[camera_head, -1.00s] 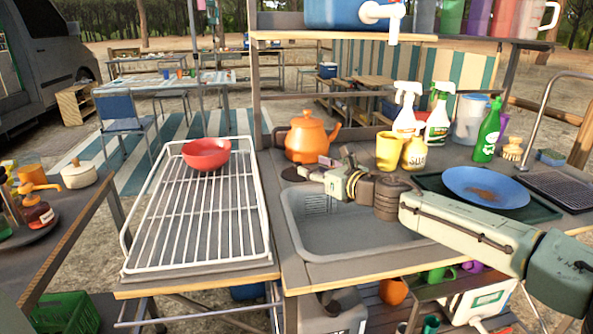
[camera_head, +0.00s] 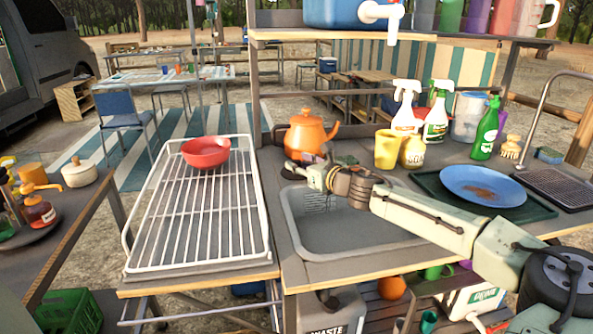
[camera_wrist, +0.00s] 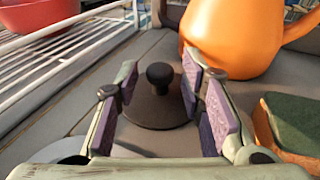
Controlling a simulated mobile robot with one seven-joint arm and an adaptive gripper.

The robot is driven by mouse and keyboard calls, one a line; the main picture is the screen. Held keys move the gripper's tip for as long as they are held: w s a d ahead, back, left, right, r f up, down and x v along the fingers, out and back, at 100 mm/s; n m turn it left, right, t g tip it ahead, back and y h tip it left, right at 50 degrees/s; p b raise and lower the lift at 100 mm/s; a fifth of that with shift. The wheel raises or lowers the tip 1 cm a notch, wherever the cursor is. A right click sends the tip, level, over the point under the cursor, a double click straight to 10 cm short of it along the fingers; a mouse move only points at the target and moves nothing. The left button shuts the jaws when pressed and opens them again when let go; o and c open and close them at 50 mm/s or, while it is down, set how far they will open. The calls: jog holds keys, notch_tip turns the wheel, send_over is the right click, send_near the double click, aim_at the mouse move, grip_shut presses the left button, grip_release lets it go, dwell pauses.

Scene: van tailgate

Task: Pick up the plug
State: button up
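The plug is a dark round disc with a black knob (camera_wrist: 159,78) on top; it lies flat on the grey counter in the wrist view. In the head view, its dark edge (camera_head: 288,175) shows at the left of the sink, partly hidden by my gripper (camera_head: 303,172). In the wrist view my gripper (camera_wrist: 160,92) is open, with purple pads to the left and right of the knob and gaps on both sides. Nothing is held. I cannot tell how high the fingertips are above the disc.
An orange kettle (camera_wrist: 232,35) stands close behind and right of the plug. A sponge (camera_wrist: 292,122) lies to the right. The white wire rack (camera_head: 200,225) with a red bowl (camera_head: 206,152) is at the left. The sink (camera_head: 340,235) lies in front.

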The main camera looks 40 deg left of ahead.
grip_shut()
dwell(0.4)
jog(key=shift+r, duration=0.85)
jog(key=shift+d+r+b, duration=0.15)
jog(key=shift+r+b, duration=0.15)
jog(key=shift+r, duration=0.65)
jog(key=f+b+v, duration=0.2)
jog(key=b+v, duration=0.1)
jog(key=v, duration=1.4)
jog(key=shift+s+d+f, duration=0.2)
jog(key=shift+d+f, duration=0.25)
jog(key=shift+d, duration=0.05)
